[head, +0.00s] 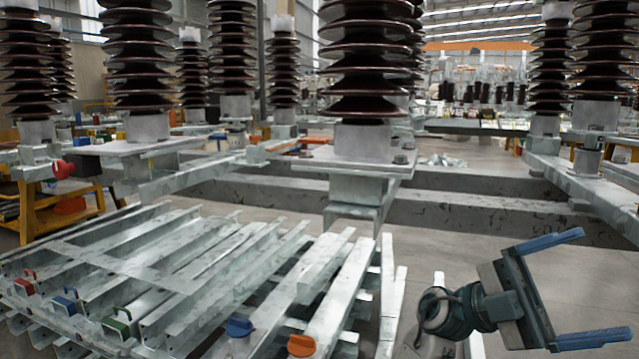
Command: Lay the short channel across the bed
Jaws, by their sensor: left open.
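A bed of long galvanized steel channels (215,265) fills the lower left, lying side by side in a stack. A flat crosspiece (110,262) lies across several of them at the left. I cannot tell which piece is the short channel. A pale narrow metal piece (476,346) shows partly behind my arm at the lower right; most of it is hidden. My left gripper (606,283) is to the right of the bed, apart from it, with its blue-tipped fingers spread wide and nothing between them. My right gripper is not in view.
Red (25,284), blue (68,302) and green (118,322) handled blocks and blue (239,327) and orange (301,345) knobs sit at the bed's near ends. Tall brown insulators (366,60) on steel frames stand behind.

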